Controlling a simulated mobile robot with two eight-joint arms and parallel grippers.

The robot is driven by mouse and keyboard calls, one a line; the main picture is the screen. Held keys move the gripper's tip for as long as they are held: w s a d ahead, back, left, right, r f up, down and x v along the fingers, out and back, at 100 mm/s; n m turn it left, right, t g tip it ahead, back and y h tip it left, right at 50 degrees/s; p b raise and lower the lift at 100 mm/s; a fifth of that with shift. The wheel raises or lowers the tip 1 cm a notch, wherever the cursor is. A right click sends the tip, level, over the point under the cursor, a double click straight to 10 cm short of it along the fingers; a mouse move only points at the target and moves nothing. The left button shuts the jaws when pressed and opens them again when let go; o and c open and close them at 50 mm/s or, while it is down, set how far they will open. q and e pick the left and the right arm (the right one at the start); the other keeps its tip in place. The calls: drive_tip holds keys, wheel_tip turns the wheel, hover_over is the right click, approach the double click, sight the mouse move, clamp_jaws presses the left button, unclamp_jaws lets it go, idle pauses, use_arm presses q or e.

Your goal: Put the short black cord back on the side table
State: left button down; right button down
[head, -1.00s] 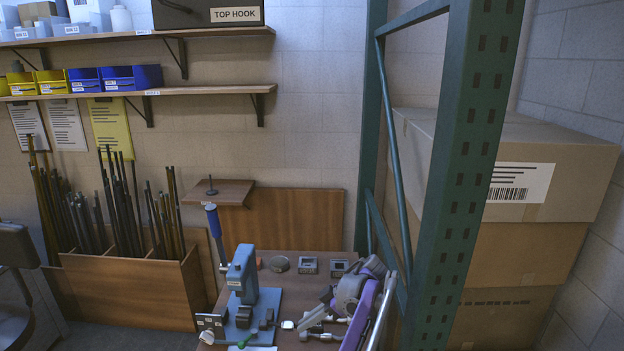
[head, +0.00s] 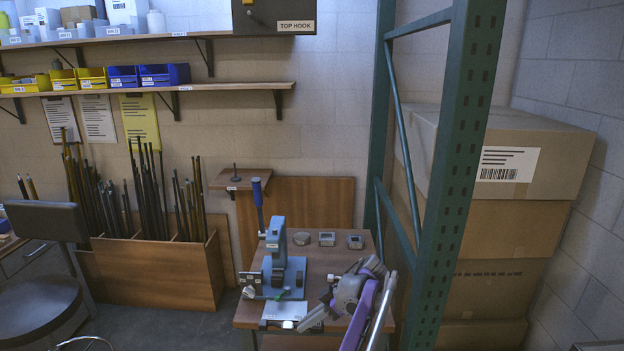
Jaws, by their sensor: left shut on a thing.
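My left gripper (head: 300,322) is low in the middle of the head view, in front of the blue press on a small wooden-topped table. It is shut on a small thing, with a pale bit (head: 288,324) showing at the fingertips. I take this to be the short black cord, but it is too small and too hidden by the fingers to make out. The purple and grey arm behind the gripper covers the right front of the table. My right gripper is not in view. I cannot tell whether this table (head: 337,256) is the side table.
A green rack post (head: 460,180) and stacked cartons (head: 515,160) are at the right. A bin of rods (head: 150,270) and a stool (head: 40,300) are at the left.

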use_arm(q)
drive_tip(key=s+a+f+m+t+h, duration=0.9)
drive_tip(key=s+a+f+m, duration=0.4)
drive_tip(key=m, duration=0.5)
drive_tip(key=s+a, duration=0.2)
drive_tip(key=a, duration=0.1)
drive_tip(key=shift+s+a+f+p, duration=0.15)
drive_tip(key=shift+a+f+p, duration=0.15)
drive_tip(key=shift+a+f, duration=0.1)
